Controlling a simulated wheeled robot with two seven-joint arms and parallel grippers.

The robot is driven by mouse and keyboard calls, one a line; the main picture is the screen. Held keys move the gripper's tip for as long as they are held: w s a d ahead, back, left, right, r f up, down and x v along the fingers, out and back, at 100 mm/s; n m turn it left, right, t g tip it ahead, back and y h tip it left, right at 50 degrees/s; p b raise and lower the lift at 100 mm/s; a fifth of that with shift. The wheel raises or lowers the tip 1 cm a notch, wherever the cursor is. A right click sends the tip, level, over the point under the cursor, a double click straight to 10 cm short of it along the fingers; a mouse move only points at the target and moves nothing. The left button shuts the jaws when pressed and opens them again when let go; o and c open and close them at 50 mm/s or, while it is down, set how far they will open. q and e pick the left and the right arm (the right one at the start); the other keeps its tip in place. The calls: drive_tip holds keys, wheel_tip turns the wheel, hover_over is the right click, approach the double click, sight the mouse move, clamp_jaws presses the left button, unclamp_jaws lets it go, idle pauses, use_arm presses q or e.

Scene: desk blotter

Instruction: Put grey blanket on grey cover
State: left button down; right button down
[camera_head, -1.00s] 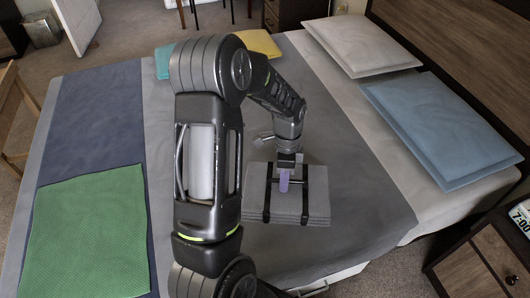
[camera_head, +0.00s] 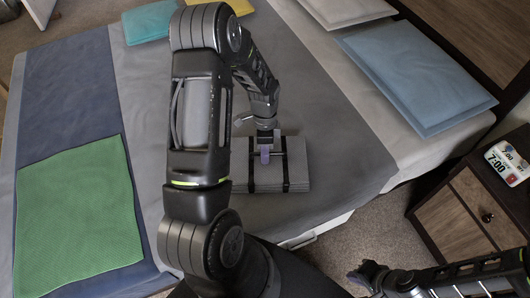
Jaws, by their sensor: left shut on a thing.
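The grey blanket (camera_head: 297,170) is a folded block with black straps around it. It lies flat on, or just over, the grey cover (camera_head: 345,140), the dark grey band across the bed; I cannot tell if there is a gap. My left gripper (camera_head: 265,155) points down and is shut on the blanket near its middle. My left arm hides the blanket's left edge and part of the cover. My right gripper (camera_head: 372,277) is at the bottom right, over the floor and away from the bed, and its jaws are unclear.
A green blanket (camera_head: 75,215) lies at the left on the blue cover (camera_head: 70,90). A white pillow (camera_head: 345,10) and a blue pillow (camera_head: 425,75) lie at the headboard. Teal (camera_head: 150,20) and yellow (camera_head: 238,7) cloths lie at the far edge.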

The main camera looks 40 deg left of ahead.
use_arm(q)
drive_tip(key=shift+f, duration=0.2)
drive_tip(key=c, duration=1.5)
unclamp_jaws()
drive_tip(key=shift+r, duration=0.1)
drive_tip(key=shift+o, duration=0.2)
drive_tip(key=shift+r, duration=0.1)
wheel_tip(320, 180, up, 12)
drive_tip(key=w+a+b, duration=0.1)
drive_tip(key=shift+w+a, duration=0.25)
drive_tip(key=shift+w, duration=0.15)
